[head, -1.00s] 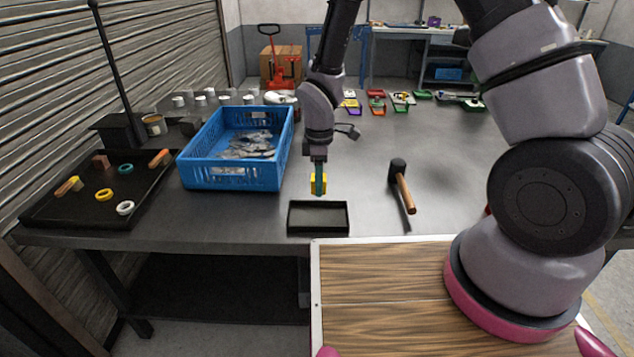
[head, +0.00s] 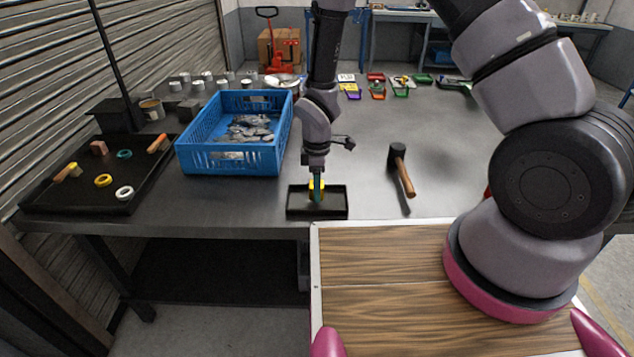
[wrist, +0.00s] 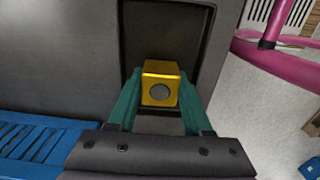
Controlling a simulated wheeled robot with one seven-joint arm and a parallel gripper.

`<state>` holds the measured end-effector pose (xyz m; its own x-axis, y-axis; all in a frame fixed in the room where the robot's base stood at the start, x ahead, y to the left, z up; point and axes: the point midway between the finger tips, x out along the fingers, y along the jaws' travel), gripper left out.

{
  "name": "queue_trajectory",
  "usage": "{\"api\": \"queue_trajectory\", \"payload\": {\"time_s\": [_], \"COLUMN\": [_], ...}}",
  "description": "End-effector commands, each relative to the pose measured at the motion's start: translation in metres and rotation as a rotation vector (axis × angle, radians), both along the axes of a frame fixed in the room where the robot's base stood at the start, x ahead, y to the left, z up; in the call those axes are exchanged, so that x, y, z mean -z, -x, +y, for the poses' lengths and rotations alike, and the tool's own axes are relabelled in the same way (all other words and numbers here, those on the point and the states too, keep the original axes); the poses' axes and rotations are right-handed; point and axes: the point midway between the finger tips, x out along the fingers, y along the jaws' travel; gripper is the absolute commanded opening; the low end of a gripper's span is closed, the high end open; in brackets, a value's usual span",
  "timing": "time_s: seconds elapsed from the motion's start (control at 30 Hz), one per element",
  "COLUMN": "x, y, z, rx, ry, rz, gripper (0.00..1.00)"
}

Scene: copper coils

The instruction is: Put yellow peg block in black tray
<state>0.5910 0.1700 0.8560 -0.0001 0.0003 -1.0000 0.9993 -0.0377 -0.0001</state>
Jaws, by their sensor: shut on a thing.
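The yellow peg block (wrist: 160,88) is between the two teal fingers of my gripper (wrist: 157,105) in the wrist view, with its round grey peg end facing the camera. The small black tray (wrist: 205,45) lies behind and below it. In the head view my gripper (head: 316,188) points down over the black tray (head: 333,212), shut on the yellow block (head: 312,185). The block is inside the tray's outline. I cannot tell whether it touches the tray floor.
A blue crate (head: 232,161) with bagged parts stands left of my gripper. A larger black tray (head: 75,202) with rings and small parts lies at the far left. A hammer (head: 402,170) lies to the right.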

Motion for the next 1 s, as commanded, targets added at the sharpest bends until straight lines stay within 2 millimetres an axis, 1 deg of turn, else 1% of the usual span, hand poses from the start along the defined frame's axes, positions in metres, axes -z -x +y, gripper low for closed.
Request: {"api": "queue_trajectory", "payload": {"time_s": [0.5, 1.0], "x": [0.003, 0.014], "y": [0.000, 0.000], "z": [0.000, -0.002], "rx": [0.000, 0.000], "ry": [0.000, 0.000], "rz": [0.000, -0.001], "gripper": [0.01, 0.01]}}
